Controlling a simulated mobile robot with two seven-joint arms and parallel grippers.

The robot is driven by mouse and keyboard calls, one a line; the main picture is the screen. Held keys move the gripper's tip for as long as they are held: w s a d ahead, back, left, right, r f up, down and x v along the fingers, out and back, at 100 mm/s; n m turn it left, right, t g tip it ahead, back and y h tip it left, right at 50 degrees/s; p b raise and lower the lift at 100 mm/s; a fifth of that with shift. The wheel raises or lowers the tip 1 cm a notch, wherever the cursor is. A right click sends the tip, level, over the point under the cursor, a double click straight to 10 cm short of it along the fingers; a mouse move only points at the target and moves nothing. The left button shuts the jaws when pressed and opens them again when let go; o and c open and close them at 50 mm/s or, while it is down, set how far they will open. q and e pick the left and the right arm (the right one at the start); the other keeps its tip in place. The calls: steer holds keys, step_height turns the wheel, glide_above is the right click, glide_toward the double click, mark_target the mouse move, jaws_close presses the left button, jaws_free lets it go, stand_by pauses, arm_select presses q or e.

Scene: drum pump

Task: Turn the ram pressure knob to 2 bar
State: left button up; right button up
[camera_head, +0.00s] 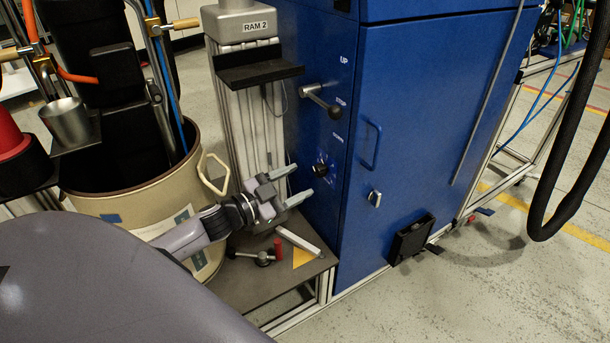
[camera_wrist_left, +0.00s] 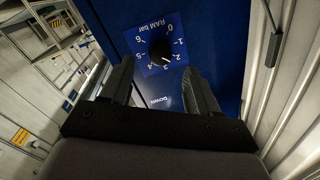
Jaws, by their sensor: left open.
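The ram pressure knob (camera_head: 321,170) is a small black knob on the side of the blue cabinet, below a lever. In the left wrist view the knob (camera_wrist_left: 160,49) sits on a blue dial (camera_wrist_left: 148,69) marked "RAM bar" with numbers 0 to 6. A small pale mark on the knob appears to point between 2 and 3; it is too small to be exact. My left gripper (camera_head: 304,180) is open and empty, its two fingers pointing at the cabinet just short of the knob. In the left wrist view the knob lies beyond the gap between the fingertips (camera_wrist_left: 158,72). My right gripper is out of view.
A lever (camera_head: 320,100) with UP, STOP and DOWN labels sticks out above the knob. The RAM 2 column (camera_head: 245,120) stands left of the dial. A beige drum (camera_head: 150,205) is left of my wrist. A red-handled clamp (camera_head: 278,249) lies on the platform below.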

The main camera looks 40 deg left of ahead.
arm_select(q)
steer(key=shift+v, duration=1.1)
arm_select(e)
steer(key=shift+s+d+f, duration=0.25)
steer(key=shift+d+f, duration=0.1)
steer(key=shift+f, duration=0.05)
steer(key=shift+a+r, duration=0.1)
